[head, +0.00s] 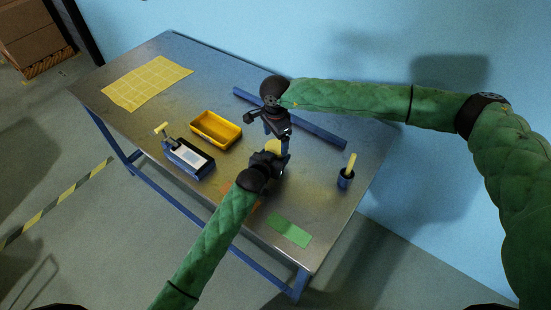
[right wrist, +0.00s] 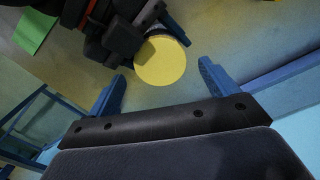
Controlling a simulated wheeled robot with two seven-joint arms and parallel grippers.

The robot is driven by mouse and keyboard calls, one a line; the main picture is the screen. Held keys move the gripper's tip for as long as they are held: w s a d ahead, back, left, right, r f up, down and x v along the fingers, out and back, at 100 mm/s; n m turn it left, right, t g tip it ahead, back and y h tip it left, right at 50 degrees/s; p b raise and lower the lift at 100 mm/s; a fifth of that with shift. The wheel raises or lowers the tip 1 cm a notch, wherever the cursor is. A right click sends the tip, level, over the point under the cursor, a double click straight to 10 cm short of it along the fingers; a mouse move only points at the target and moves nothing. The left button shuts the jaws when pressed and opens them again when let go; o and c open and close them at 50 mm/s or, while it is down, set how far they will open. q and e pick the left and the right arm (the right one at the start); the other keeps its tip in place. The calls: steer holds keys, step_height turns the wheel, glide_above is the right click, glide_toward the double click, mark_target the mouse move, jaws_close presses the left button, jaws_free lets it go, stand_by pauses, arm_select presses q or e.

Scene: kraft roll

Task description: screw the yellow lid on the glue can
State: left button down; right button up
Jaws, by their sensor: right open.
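The yellow lid (head: 273,146) is a round disc at the left gripper, near the table's middle. In the right wrist view its flat top (right wrist: 160,61) faces the camera.
A yellow bin (head: 216,131) and a blue box with a tool (head: 188,159) stand left of the grippers. A blue bar (head: 318,130) lies behind. A blue cup with a yellow stick (head: 346,178) and a green sheet (head: 289,230) are right. A yellow sheet (head: 146,82) lies far left.

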steer(key=shift+r, duration=0.9)
steer(key=shift+c, duration=0.3)
steer(key=shift+r, duration=1.8)
steer(key=shift+c, duration=0.2)
steer(key=shift+f, duration=0.2)
steer(key=shift+f, duration=3.85)
